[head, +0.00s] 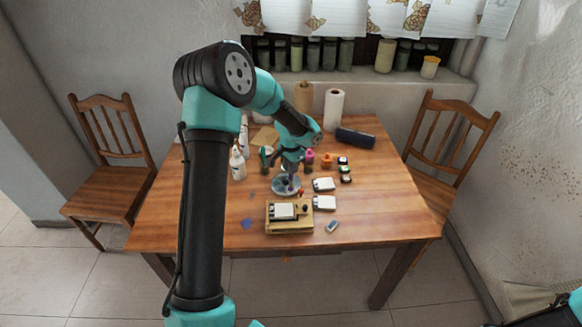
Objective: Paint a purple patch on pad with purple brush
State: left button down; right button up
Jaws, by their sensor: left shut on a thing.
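My left gripper (289,171) is over the table, shut on the thin purple brush (290,184). The brush points down over a round grey dish (278,190); I cannot tell whether its tip touches the dish. A white pad (283,211) lies on a small wooden stand (290,229) in front of the dish. Two more white pads lie to the right, one farther back (323,184) and one nearer (324,202). No purple patch can be made out on them at this size. My right gripper is not in view.
Purple (309,157) and orange (327,160) bottles stand behind the dish. Small dark jars (345,169) stand at right, with a dark case (355,138) behind. White bottles (238,163) stand left. A small grey block (332,226) lies near the front. The table's right side is clear.

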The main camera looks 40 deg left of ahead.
pick_arm(q)
jog(key=shift+f, duration=0.6)
dwell(1.6)
jog(key=shift+r, duration=0.1)
jog(key=shift+r, duration=3.5)
jog(key=d, duration=2.2)
jog(key=shift+w+d, duration=0.3)
jog(key=shift+d, duration=0.1)
jog(key=shift+r, duration=0.1)
